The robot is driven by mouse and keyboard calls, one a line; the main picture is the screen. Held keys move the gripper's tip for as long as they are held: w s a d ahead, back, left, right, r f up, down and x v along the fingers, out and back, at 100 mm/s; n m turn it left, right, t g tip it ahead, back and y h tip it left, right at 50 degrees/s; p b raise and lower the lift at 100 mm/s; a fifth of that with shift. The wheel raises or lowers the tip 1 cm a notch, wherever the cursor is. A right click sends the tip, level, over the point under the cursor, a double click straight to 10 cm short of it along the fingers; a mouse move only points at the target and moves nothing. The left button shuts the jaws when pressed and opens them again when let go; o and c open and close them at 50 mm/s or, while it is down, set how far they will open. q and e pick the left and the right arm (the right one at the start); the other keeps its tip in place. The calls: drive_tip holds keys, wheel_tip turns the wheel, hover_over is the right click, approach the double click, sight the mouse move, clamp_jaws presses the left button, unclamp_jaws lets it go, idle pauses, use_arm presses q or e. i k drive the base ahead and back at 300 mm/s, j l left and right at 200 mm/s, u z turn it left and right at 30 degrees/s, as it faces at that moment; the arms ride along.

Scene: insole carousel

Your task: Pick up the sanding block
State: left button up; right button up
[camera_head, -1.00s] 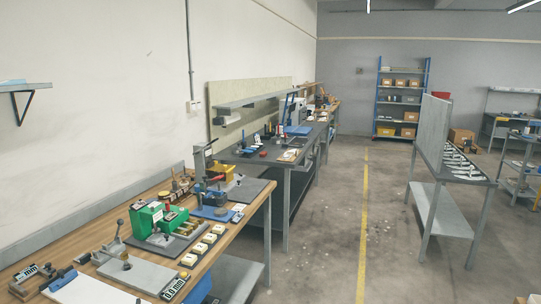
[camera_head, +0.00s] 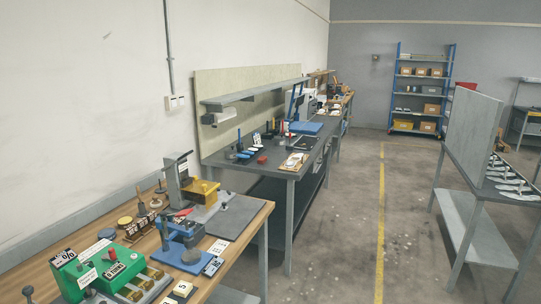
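I cannot single out the sanding block for sure; the tools on the benches are too small to tell apart. Neither gripper is in view. A dark-topped workbench (camera_head: 262,171) stands ahead against the left wall. It holds a small red round item (camera_head: 262,159), a pale tray of small pieces (camera_head: 294,162), several upright tools and a blue mat (camera_head: 306,127).
A wooden bench (camera_head: 240,236) at lower left carries a green machine (camera_head: 112,262), a blue fixture (camera_head: 183,252) and a yellow-based press (camera_head: 203,191). A rack with white insoles (camera_head: 513,184) stands at right. A blue shelf (camera_head: 398,88) is at the back. The floor aisle (camera_head: 350,230) between is clear.

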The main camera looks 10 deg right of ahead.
sight(263, 160)
drive_tip(key=i+l, duration=0.3)
drive_tip(key=i, duration=0.15)
drive_tip(key=i+l, duration=0.25)
drive_tip(key=i, duration=0.2)
drive_tip(key=i+l, duration=0.3)
drive_tip(key=i, duration=0.2)
drive_tip(key=i+l, duration=0.3)
drive_tip(key=i, duration=0.15)
drive_tip(key=i+l+u, duration=0.15)
drive_tip(key=u, duration=0.25)
drive_tip(key=i+l+u, duration=0.1)
drive_tip(key=l+u, duration=0.15)
drive_tip(key=u, duration=0.15)
drive_tip(key=l+u, duration=0.35)
drive_tip(key=i+l+u, duration=0.15)
drive_tip(key=l+u, duration=0.2)
drive_tip(key=l, duration=0.85)
drive_tip(key=l+u, duration=0.35)
drive_tip(key=l, duration=0.85)
